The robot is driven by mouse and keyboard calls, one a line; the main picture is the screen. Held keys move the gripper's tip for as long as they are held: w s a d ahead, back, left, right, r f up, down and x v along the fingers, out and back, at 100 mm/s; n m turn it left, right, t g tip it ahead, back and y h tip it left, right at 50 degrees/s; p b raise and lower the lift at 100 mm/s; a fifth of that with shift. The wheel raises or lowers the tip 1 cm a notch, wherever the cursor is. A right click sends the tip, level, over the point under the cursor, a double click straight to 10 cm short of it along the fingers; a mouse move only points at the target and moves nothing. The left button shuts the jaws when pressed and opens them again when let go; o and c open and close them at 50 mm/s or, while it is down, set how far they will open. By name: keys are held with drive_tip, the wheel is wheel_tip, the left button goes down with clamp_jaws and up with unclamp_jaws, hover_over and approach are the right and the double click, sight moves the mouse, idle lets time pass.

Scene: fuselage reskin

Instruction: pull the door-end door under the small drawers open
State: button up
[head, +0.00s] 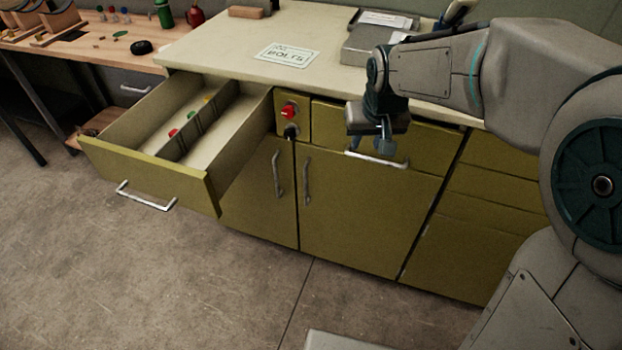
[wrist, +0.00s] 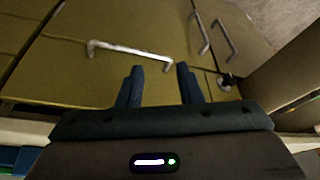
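Two olive-green cabinet doors sit side by side: a left door (head: 256,200) partly under the pulled-out drawer and a right door (head: 360,215) under a closed drawer. Both look shut. Their upright metal handles, left (head: 277,174) and right (head: 307,180), stand near the meeting edges; both also show in the wrist view, near the top right. I cannot tell from the pictures which is the door-end one. My gripper (head: 374,148) is open and empty in front of the closed drawer, near its horizontal handle (wrist: 130,54). In the wrist view its fingers (wrist: 160,78) stand apart.
A pulled-out drawer (head: 150,183) juts over the floor at left. A red button and dark knob (head: 290,120) sit between the drawers. The worktop (head: 225,50) holds a BOLTS sign and a grey case. The floor (head: 200,290) in front is clear.

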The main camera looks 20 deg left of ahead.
drive_tip(key=n+b, duration=0.2)
drive_tip(key=b, duration=0.4)
approach(306, 174)
drive_tip(key=shift+y, duration=0.4)
drive_tip(key=b+x, duration=0.1)
drive_tip(key=x, duration=0.2)
drive_tip(key=b+x, duration=0.1)
drive_tip(key=x, duration=0.3)
drive_tip(key=b+x, duration=0.1)
drive_tip(key=x, duration=0.3)
drive_tip(key=shift+w+d+f+b, duration=0.1)
drive_tip(key=shift+d+f+b, duration=0.15)
drive_tip(key=shift+b, duration=0.15)
clamp_jaws()
